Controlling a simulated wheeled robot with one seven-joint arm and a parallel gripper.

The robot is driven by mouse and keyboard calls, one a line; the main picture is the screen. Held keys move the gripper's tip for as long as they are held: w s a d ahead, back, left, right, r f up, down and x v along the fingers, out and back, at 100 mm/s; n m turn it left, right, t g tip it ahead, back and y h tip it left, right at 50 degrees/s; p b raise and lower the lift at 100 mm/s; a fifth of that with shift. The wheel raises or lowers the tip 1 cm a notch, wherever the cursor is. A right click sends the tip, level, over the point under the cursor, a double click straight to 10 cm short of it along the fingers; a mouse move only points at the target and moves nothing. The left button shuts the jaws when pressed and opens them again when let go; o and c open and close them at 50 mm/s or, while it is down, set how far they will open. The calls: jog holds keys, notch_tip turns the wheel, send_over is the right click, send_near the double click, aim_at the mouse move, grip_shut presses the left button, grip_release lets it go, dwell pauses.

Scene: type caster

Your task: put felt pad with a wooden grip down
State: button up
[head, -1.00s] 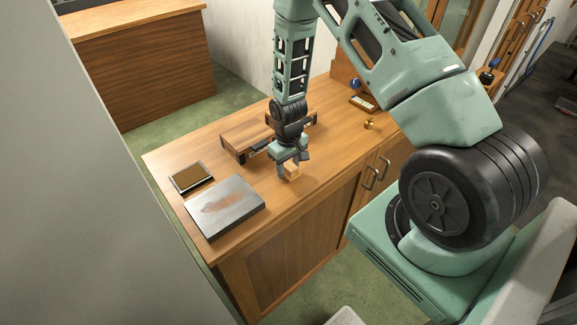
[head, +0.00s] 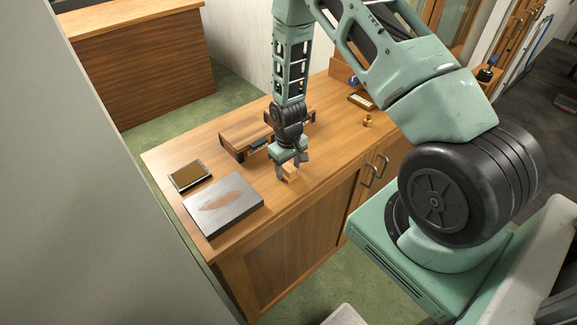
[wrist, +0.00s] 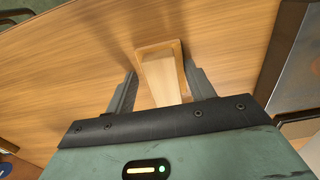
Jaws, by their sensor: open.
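The felt pad with a wooden grip (head: 290,173) stands on the wooden bench top, near its front edge. In the wrist view its pale upright grip (wrist: 161,80) rises from a wider wooden-edged base; the felt underside is hidden. My gripper (head: 291,165) points down over it and is open. In the wrist view the two fingers of my gripper (wrist: 162,82) stand on either side of the grip, with a clear gap on the left and a narrower one on the right.
A grey slab with a reddish smear (head: 222,205) and a dark-framed brown pad (head: 189,176) lie to the left. A wooden type case (head: 243,136) is behind my gripper. A small brass piece (head: 367,120) stands to the right. Bench top around the pad is clear.

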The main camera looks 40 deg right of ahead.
aim_at(287, 165)
jog(key=shift+s+a+f, duration=0.15)
jog(key=shift+a, duration=0.3)
jog(key=shift+r+p, duration=0.25)
jog(key=shift+p, duration=0.1)
jog(key=shift+a+r+b, duration=0.1)
jog(key=shift+r+b, duration=0.15)
jog(key=shift+b, duration=0.2)
notch_tip(287, 165, up, 11)
jog(key=b, duration=0.3)
jog(key=s+a+r+n, duration=0.1)
jog(key=a+r, duration=0.4)
jog(key=a, duration=0.2)
jog(key=s+a+r+n, duration=0.3)
jog(key=s+a+r, duration=0.35)
jog(key=a, duration=0.35)
jog(key=s+a+r+n, duration=0.1)
jog(key=s+a+r, duration=0.1)
jog(key=s, duration=0.6)
jog(key=s+a+r+n, duration=0.2)
jog(key=s+a, duration=0.3)
jog(key=s, duration=0.3)
jog(key=shift+s+r+y, duration=0.25)
jog(key=shift+s+y, duration=0.05)
